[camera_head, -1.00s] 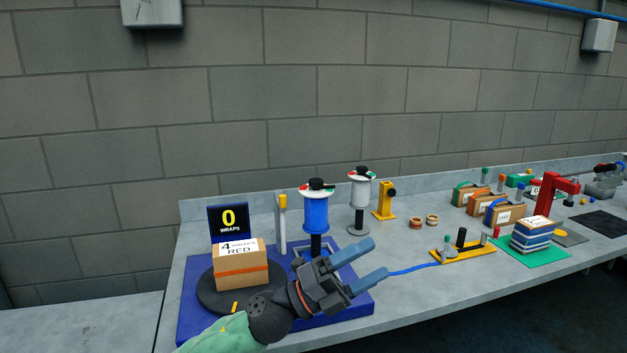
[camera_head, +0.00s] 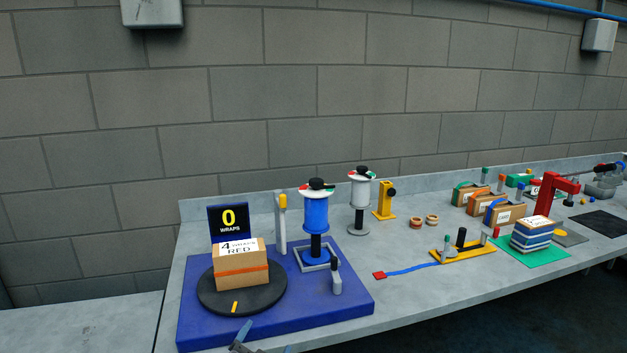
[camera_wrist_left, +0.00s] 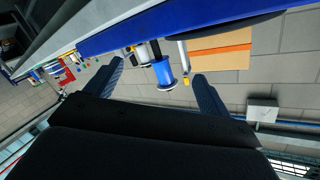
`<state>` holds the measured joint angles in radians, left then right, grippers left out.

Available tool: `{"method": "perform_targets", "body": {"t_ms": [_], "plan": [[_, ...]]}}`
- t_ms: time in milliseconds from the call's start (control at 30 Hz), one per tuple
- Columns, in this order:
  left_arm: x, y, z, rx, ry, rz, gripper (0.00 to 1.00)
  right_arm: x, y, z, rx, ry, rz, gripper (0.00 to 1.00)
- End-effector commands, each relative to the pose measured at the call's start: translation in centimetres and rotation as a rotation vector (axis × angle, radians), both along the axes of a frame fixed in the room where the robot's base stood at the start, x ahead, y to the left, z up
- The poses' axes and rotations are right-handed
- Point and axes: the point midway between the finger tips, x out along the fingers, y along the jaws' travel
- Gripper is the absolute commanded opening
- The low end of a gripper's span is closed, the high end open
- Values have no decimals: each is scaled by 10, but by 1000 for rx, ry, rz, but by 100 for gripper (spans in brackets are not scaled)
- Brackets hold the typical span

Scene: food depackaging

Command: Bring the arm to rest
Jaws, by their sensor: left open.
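My left gripper (camera_head: 262,346) shows only as fingertips at the bottom edge of the head view, in front of the blue base (camera_head: 330,308). In the left wrist view its two fingers (camera_wrist_left: 155,82) are spread wide with nothing between them. It is apart from the cardboard box (camera_head: 240,272), which has an orange band and a "4 wraps RED" label and sits on the black turntable (camera_head: 275,302). My right gripper is in neither view.
A display reading 0 wraps (camera_head: 228,222) stands behind the box. A blue film spool (camera_head: 315,215) and a white spool (camera_head: 361,192) stand to its right. A blue strip with a red end (camera_head: 379,275) lies on the bench (camera_head: 400,310). Banded boxes stand farther right.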

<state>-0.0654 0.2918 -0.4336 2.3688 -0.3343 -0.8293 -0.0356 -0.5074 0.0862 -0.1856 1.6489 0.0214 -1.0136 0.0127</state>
Motion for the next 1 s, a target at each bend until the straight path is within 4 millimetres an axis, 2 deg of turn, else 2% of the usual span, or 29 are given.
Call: {"method": "perform_targets", "body": {"t_ms": [33, 200, 267, 433, 533, 700, 1000], "plan": [[-11, 10, -21, -22, 78, 31, 82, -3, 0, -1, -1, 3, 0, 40], [-52, 42, -85, -82, 337, 130, 82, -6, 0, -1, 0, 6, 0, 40], [-70, 51, -106, -101, 428, 164, 82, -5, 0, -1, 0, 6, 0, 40], [-130, 77, -162, -147, 683, 251, 82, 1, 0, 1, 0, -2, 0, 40], [-161, 87, -182, -166, 798, 288, 82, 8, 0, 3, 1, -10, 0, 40], [-200, 97, -204, -184, 933, 331, 82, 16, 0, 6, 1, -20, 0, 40], [-252, 109, -226, -206, 1100, 380, 82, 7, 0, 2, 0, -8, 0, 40]]}}
